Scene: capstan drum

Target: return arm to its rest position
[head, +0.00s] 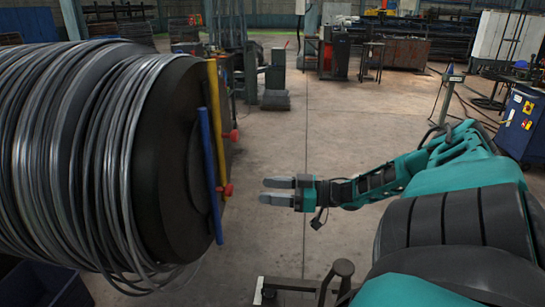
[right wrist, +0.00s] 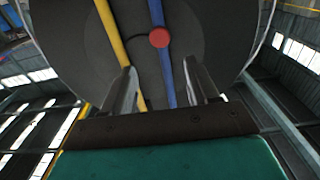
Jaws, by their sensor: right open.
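My right gripper (head: 270,191) is open and empty, its two grey fingers pointing left in the head view. It is held in the air to the right of the capstan drum's dark end face (head: 178,160), with a gap between. In the right wrist view the open fingers (right wrist: 160,90) point at the drum's face (right wrist: 200,35). A yellow bar (head: 214,120) and a blue bar (head: 208,165) with red knobs (head: 227,190) are on that face. My right arm (head: 405,175) reaches in from the right. My left gripper is not in view.
Coils of grey wire (head: 80,150) wrap the drum at the left. A dark blue bin (head: 45,285) stands below it. A blue cabinet (head: 518,122) is at the right edge. The concrete floor (head: 320,120) ahead is open.

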